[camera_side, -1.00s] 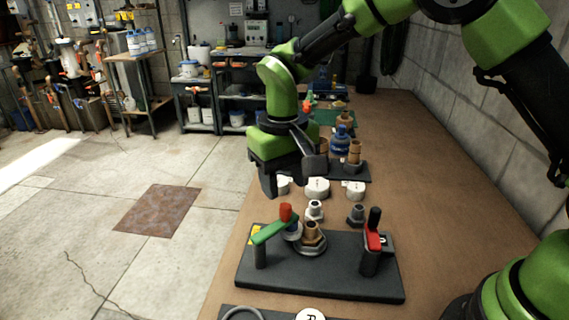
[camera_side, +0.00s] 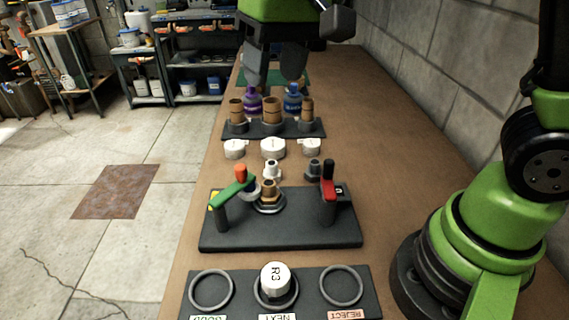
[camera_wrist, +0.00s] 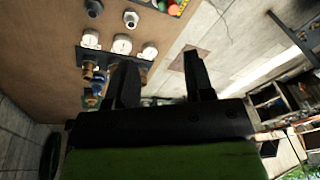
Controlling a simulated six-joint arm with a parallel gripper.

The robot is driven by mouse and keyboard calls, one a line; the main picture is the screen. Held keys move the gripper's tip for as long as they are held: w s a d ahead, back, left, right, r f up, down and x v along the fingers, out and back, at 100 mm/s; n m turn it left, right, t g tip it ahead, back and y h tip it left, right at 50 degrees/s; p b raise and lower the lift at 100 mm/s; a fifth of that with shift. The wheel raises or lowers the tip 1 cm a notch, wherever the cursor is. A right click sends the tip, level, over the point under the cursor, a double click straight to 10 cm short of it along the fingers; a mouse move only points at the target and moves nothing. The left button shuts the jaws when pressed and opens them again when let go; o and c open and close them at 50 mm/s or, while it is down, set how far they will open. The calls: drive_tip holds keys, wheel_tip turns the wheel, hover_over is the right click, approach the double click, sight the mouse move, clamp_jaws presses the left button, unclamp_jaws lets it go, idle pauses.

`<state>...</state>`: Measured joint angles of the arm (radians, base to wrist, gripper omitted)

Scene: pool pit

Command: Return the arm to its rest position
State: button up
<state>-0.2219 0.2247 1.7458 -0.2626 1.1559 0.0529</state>
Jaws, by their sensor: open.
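My gripper (camera_side: 273,76) hangs at the top of the side view, with its fingers pointing down. Its two dark fingers are apart, with nothing between them. In the side view it appears beyond the brass fittings on the rear rack; its height above the table is hard to judge. In the wrist view my gripper (camera_wrist: 160,72) also shows spread fingers, with table and floor behind them. My arm's upper links are mostly cut off by the top of the side view.
A dark fixture (camera_side: 285,233) with green and red handles stands mid-table. A front board (camera_side: 318,270) holds a white cap marked R3 (camera_side: 275,277). Brass fittings (camera_side: 272,110) stand on a rear rack. White caps (camera_side: 273,148) lie between. A block wall (camera_side: 450,80) borders the right.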

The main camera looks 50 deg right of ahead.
drive_tip(key=s+d+r+m+t, duration=0.1)
drive_tip(key=s+d+t, duration=0.1)
drive_tip(key=s, duration=0.5)
drive_tip(key=s+d+r+m+t+y, duration=0.1)
drive_tip(key=s+d+r+t, duration=0.1)
drive_tip(key=s, duration=0.6)
drive_tip(key=shift+s+d+r+t, duration=0.3)
drive_tip(key=shift+d+t, duration=0.1)
drive_tip(key=shift+t, duration=0.2)
